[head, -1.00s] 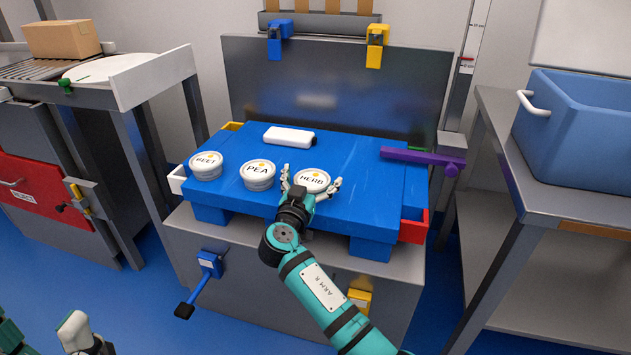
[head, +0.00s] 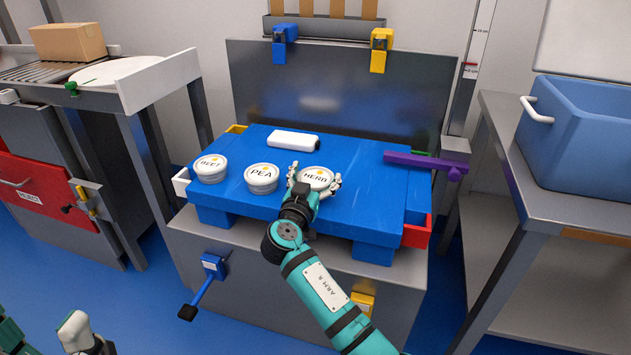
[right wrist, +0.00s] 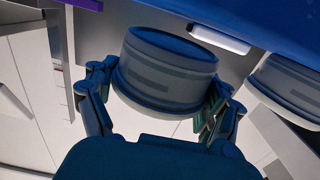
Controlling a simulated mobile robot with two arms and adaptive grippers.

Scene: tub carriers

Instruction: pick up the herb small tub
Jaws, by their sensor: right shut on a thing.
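The herb small tub (head: 318,175) is a round white tub with a "HERB" lid, at the right of the row on the blue platform (head: 365,205). My right gripper (head: 314,181) reaches it from the front, and its fingers are shut on the tub's two sides. In the right wrist view the tub (right wrist: 166,72) sits between both fingers. I cannot tell whether its base touches the platform. A part of my left gripper (head: 78,332) shows at the bottom left corner, cut off by the frame, with its fingers unclear.
The pea tub (head: 261,178) stands close left of the herb tub, with the beet tub (head: 211,169) farther left. A white block (head: 293,139) lies behind them. A purple bar (head: 425,161) crosses the platform's right side. A blue crate (head: 580,140) stands on the right bench.

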